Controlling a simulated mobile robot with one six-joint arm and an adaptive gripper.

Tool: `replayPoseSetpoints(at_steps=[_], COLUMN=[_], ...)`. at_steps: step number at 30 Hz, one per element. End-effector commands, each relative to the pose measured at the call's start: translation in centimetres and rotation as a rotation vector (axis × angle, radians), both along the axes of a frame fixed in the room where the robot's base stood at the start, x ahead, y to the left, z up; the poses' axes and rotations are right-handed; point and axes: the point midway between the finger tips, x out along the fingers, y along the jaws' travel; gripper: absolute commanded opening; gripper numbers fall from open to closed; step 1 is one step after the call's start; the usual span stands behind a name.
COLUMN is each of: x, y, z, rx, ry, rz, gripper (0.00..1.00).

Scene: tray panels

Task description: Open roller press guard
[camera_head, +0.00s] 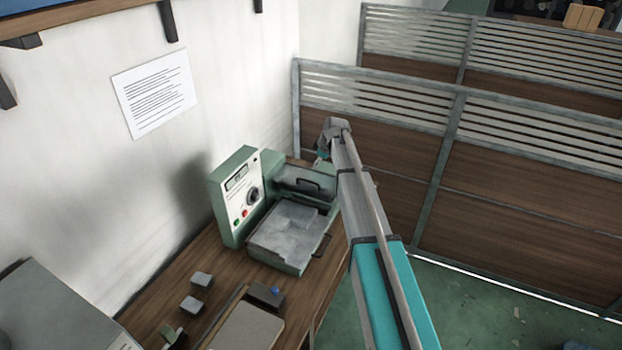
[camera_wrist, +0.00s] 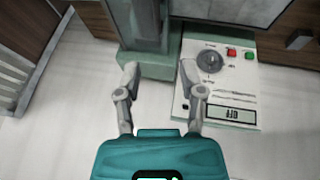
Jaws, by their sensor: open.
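The roller press is a green machine on the wooden bench, with an upright control panel (camera_head: 240,198) on its left. A flat grey plate or lid (camera_head: 288,228) lies at its front, with a dark handle at its right edge (camera_head: 321,246). A raised rear section (camera_head: 300,180) carries another dark handle; I cannot tell which part is the guard. In the wrist view my gripper (camera_wrist: 159,68) is open and empty, its fingers apart over the press, beside the control panel (camera_wrist: 213,85).
Small grey blocks (camera_head: 202,279) and a flat tray (camera_head: 248,328) lie on the bench (camera_head: 185,262) in front of the press. A wall with a paper notice (camera_head: 153,91) stands behind. Slatted partitions (camera_head: 400,115) stand at the back right.

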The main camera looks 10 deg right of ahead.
Motion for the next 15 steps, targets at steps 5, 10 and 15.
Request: replayPoseSetpoints(at_steps=[5, 10, 15], x=[0.0, 0.1, 0.4], y=[-1.0, -1.4, -1.4], z=[-0.1, -0.4, -1.2], rx=[-0.001, 0.000, 0.000], ry=[0.000, 0.001, 0.000], rz=[-0.012, -0.018, -0.020], gripper=[0.51, 0.51, 0.51])
